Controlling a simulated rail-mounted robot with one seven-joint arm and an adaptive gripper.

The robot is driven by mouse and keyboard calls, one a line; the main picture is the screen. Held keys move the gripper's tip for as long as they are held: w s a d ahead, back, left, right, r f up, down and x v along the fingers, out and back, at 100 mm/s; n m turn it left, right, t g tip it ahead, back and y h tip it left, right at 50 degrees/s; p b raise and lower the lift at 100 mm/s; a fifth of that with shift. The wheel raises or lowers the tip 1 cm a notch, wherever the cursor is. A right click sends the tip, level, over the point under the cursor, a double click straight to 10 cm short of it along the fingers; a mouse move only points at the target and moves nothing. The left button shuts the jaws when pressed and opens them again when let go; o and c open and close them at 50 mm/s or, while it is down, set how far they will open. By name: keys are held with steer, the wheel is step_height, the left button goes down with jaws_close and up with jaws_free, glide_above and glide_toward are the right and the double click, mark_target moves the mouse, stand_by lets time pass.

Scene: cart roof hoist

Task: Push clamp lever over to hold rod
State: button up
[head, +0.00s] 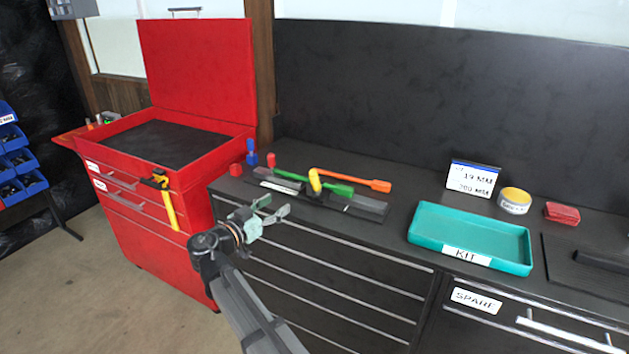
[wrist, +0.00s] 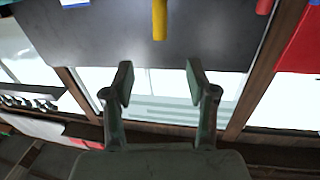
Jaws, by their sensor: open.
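On the dark bench, an upright yellow piece (head: 314,181), possibly the clamp lever, stands in the middle of a low dark fixture (head: 365,207). It also shows at the top of the wrist view (wrist: 160,18). A green bar (head: 290,175), possibly the rod, runs along the fixture and passes behind or through the yellow piece; I cannot tell which. An orange handle (head: 365,183) extends right from near the yellow top. My gripper (head: 278,207) is open and empty, in front of the bench edge and apart from the fixture. Its fingers show in the wrist view (wrist: 158,80).
A red tool cart (head: 215,150) with raised lid stands left, a black-and-yellow tool (head: 168,200) on its front. A blue item (head: 252,158) and red item (head: 235,169) stand beside the fixture.

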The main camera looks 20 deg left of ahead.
mark_target(311, 182)
steer(key=p+x, duration=0.6)
steer(key=x, duration=1.1)
steer(key=shift+w+d, duration=0.15)
steer(key=shift+d, duration=0.05)
jaws_close()
